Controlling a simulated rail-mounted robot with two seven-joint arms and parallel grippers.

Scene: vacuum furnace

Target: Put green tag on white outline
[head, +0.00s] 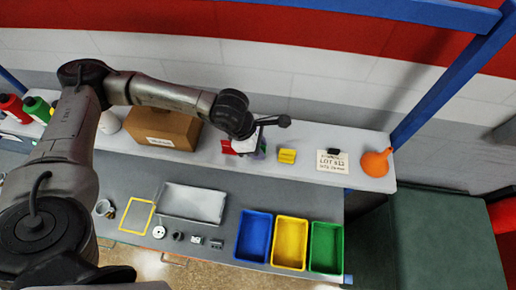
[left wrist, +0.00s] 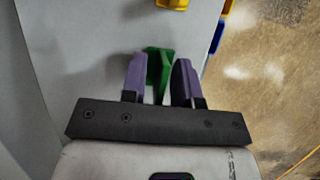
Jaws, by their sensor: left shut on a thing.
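My left gripper (head: 259,149) is over the upper shelf, between a red piece (head: 228,147) and a yellow piece (head: 287,156). In the left wrist view its two purple fingers (left wrist: 160,72) are shut on the green tag (left wrist: 158,68), which shows between and just beyond them. In the head view the gripper mostly hides the tag. I cannot make out a white outline in either view. A yellow outline (head: 122,229) lies on the lower bench. My right gripper is not in view.
A grey tray (head: 191,219) and several small parts are on the lower bench, left of the blue (head: 253,236), yellow (head: 290,243) and green (head: 326,248) bins. A cardboard box (head: 163,127), a lettered card (head: 333,167) and an orange funnel (head: 376,163) stand on the shelf.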

